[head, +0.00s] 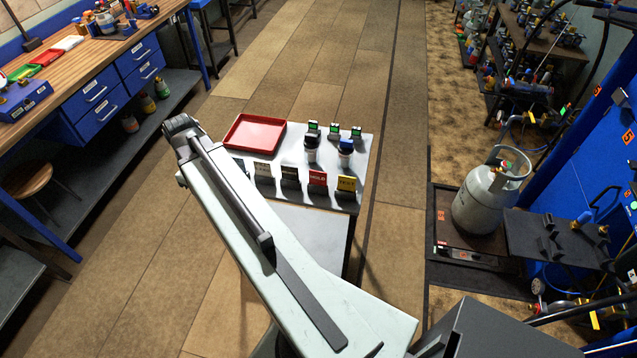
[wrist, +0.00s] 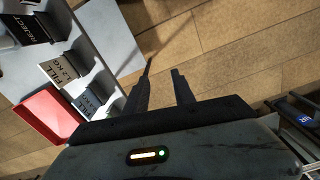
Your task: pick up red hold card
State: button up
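The red hold card (head: 318,179) stands upright in a dark holder in the front row on a small grey table (head: 366,150) in the head view. It is between a dark card (head: 290,174) and a yellow card (head: 346,184). The red card does not show in the wrist view. My gripper (wrist: 164,68) is open and empty in the wrist view, with its two dark fingers apart over the floor beside the table. In the head view my arm hides the fingers.
A red tray (head: 255,132) lies at the table's back left; it also shows in the wrist view (wrist: 45,112). Two jars (head: 311,150) (head: 345,155) and small green-faced devices stand behind the cards. The wrist view shows the REJECT card (wrist: 30,25) and FILL card (wrist: 65,69). A gas cylinder (head: 482,200) stands right.

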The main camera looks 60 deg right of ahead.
jog(key=s+d, duration=0.3)
jog(key=d, duration=0.4)
jog(key=s+d, duration=0.4)
jog(key=d, duration=0.4)
jog(key=n, duration=0.2)
send_over(318, 174)
jog(key=f, duration=0.1)
notch_tip(318, 174, down, 8)
jog(key=b, duration=0.9)
jog(key=shift+w+d+f, duration=0.1)
jog(key=shift+d, duration=0.05)
jog(key=shift+r, duration=0.2)
grip_shut()
